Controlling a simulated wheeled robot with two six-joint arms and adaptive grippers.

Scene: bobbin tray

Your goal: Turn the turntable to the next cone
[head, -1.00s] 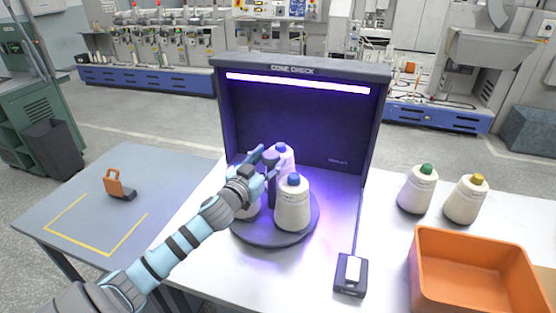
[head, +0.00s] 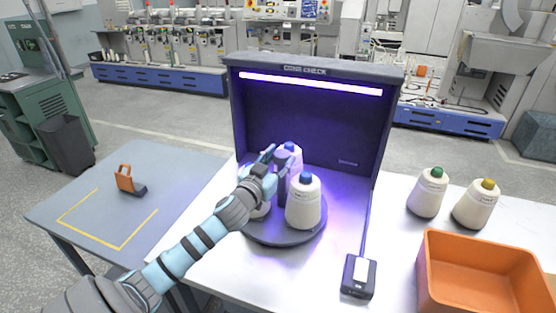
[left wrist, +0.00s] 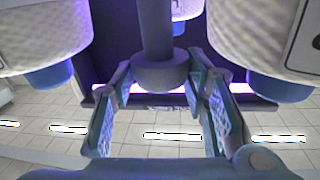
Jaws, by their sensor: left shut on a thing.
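The dark round turntable (head: 285,240) stands inside the cone-check booth (head: 305,122). It carries white cones with blue tips: one at the front right (head: 303,208), one at the back (head: 290,155), and one at the left (head: 261,208) mostly hidden behind my gripper. A dark post (head: 282,190) rises between them; its round knob (left wrist: 160,72) shows in the left wrist view. My left gripper (head: 274,163) reaches in from the left above the turntable and is shut on the post's knob. The cones sit close on both sides of its fingers. My right gripper is not in view.
A green-tipped cone (head: 428,194) and a yellow-tipped cone (head: 476,205) stand at the right, behind an orange bin (head: 480,285). A small black box with a white top (head: 359,277) lies at the front. An orange-handled item (head: 127,180) rests on the left table.

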